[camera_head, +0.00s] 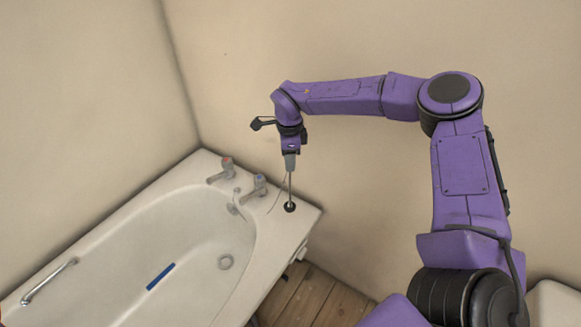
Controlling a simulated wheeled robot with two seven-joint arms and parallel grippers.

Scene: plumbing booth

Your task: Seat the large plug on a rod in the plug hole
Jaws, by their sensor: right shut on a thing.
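My right gripper (291,160) points down over the far right corner of the bathtub (115,248). It is shut on the top of a thin upright rod (290,186). The dark round plug (290,207) is at the rod's lower end, over the tub's corner ledge. I cannot tell whether it touches the ledge. The plug hole (225,262) is a round metal drain in the tub floor, below and left of the plug in the picture. Nothing covers it. My left gripper is not in view.
Two taps, one red-topped (227,168) and one grey (260,185), stand on the rim left of the rod. A thin curved line hangs beside the rod. A blue strip (160,276) lies in the tub. A metal handle (48,282) is on the left side. Walls enclose the back.

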